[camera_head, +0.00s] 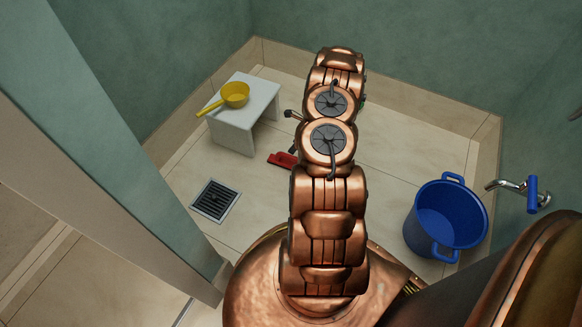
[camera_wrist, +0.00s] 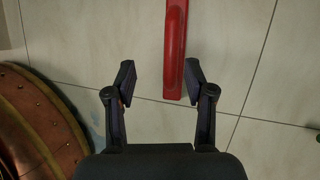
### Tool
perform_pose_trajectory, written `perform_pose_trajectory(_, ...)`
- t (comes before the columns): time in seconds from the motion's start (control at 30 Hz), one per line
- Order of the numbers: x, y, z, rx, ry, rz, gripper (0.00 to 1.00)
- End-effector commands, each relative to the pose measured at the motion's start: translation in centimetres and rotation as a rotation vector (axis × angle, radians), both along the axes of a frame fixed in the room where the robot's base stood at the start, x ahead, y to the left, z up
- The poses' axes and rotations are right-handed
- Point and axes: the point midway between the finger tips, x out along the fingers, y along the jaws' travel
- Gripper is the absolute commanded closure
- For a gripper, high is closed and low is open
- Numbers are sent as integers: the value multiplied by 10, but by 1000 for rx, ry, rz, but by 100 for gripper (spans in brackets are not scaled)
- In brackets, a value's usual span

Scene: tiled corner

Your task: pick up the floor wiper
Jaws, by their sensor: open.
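The floor wiper appears as a red piece (camera_head: 282,160) on the tiled floor in the head view, beside my copper arm, which hides part of it. In the wrist view a long red part (camera_wrist: 175,50) runs from the top edge down to between the fingertips, closer to the right finger. I cannot tell whether it touches that finger. My gripper (camera_wrist: 158,82) is open, with its two dark fingers apart and nothing clamped between them. In the head view my gripper is mostly hidden behind my arm.
A white stool (camera_head: 243,118) with a yellow dipper (camera_head: 235,95) stands at the back left. A floor drain (camera_head: 215,201) lies at the left. A blue bucket (camera_head: 446,216) stands at the right under a wall tap (camera_head: 520,190). A wall edge (camera_head: 110,150) juts in at the left.

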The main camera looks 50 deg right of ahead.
Motion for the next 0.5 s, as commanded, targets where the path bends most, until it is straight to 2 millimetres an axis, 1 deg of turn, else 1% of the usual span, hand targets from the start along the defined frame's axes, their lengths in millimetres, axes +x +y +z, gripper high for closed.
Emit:
perform_pose_trajectory(0.03,-5,-5,-14,2,6,-27,46)
perform_pose_trajectory(0.1,-8,-10,-21,3,11,-49,46)
perform_pose_trajectory(0.23,-9,-10,-32,5,16,-65,46)
perform_pose_trajectory(0.4,-5,-5,-48,5,17,-65,46)
perform_pose_trajectory(0.5,-3,-3,-52,6,16,-65,46)
